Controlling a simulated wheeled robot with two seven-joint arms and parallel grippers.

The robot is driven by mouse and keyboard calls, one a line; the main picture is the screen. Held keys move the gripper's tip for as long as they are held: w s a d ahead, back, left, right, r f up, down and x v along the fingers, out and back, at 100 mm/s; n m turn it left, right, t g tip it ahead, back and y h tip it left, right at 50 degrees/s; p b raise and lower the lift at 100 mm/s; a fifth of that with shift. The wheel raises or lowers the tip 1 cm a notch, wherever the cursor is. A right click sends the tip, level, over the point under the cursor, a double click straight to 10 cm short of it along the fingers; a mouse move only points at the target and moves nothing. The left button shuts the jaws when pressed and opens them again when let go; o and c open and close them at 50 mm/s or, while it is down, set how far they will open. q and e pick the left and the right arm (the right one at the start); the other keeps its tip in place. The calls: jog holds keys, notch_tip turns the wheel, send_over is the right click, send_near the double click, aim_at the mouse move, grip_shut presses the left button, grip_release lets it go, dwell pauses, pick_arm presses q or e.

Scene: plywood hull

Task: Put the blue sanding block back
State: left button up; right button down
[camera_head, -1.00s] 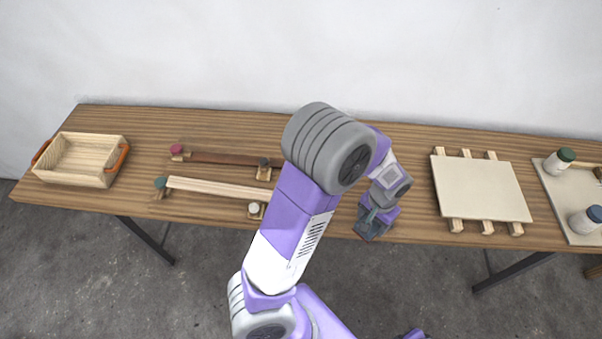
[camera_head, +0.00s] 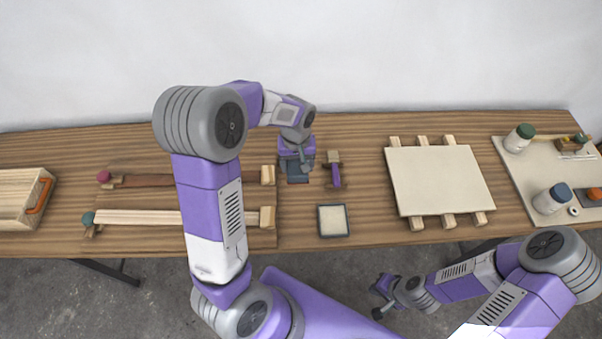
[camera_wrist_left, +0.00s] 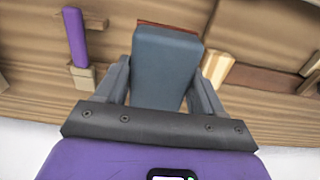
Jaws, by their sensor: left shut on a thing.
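The blue sanding block (camera_wrist_left: 165,70) is a dark blue-grey block with a thin reddish-brown far edge, seen between the fingers in the left wrist view. It also shows at the head view's middle (camera_head: 297,177), below my left gripper (camera_head: 297,163). My left gripper is shut on it, over the table between the slat ends and a purple-handled tool (camera_head: 335,173). Whether the block touches the table cannot be told. A pale square with a dark border (camera_head: 333,220) lies nearer the front edge. My right gripper (camera_head: 380,298) is in front of the table, seemingly empty; its jaws are unclear.
Two long slats (camera_head: 150,217) lie on supports at left, beyond them a wooden box (camera_head: 18,195). A pale panel (camera_head: 438,180) rests on battens to the right. A board (camera_head: 518,185) at far right holds jars (camera_head: 550,199) and small items. Bare tabletop surrounds the pale square.

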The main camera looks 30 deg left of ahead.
pick_arm(q)
jog(key=f, duration=0.2)
jog(key=shift+s+f, duration=0.2)
jog(key=shift+f, duration=0.2)
notch_tip(320, 180, down, 4)
jog(key=shift+r+b, duration=0.1)
jog(key=shift+b, duration=0.45)
jog(key=shift+w, duration=0.1)
jog(key=shift+f, duration=0.2)
jog(key=shift+f, duration=0.15)
jog(key=o, duration=1.2)
